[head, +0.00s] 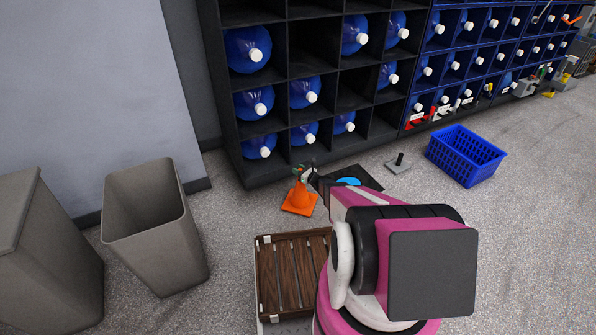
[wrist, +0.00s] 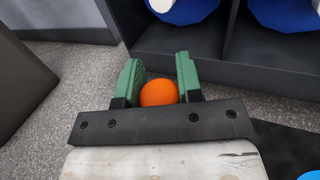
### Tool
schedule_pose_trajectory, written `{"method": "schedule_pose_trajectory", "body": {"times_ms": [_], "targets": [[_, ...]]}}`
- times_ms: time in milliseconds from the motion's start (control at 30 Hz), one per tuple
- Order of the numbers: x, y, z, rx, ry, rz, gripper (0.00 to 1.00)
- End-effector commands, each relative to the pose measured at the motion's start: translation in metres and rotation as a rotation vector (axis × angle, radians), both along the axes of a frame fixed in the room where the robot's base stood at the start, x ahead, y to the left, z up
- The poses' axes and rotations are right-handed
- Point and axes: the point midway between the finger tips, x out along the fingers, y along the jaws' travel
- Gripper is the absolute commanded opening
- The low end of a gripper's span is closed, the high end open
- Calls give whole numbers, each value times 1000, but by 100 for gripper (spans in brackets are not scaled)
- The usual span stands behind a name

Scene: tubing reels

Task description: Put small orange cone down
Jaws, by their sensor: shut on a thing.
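The small orange cone (head: 299,197) is upright in the head view, with its square base at or just above the grey floor; I cannot tell if it touches. My gripper (head: 303,172) is at the top of the cone, with its arm reaching in from the right. In the wrist view the rounded orange top of the cone (wrist: 158,92) sits between the two green fingers of my gripper (wrist: 159,80), which are shut on it. The lower part of the cone is hidden in the wrist view.
A black shelf (head: 246,165) with blue water bottles stands behind. A brown slatted crate (head: 263,285) is in front of the cone, and an open grey bin (head: 150,240) is to the left. A dark mat (head: 372,177) and a blue basket (head: 466,155) lie to the right.

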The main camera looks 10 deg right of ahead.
Motion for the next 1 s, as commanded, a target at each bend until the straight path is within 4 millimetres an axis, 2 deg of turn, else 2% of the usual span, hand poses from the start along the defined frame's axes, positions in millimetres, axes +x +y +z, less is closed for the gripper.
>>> {"method": "schedule_pose_trajectory", "body": {"times_ms": [333, 367, 433, 800, 1000], "targets": [[0, 0, -2, 1, -1, 1, 0], [0, 0, -3, 0, 0, 0, 36], [0, 0, -3, 0, 0, 1, 58], [-1, 0, 2, 0, -1, 0, 58], [-24, -18, 2, -1, 1, -1, 58]]}}
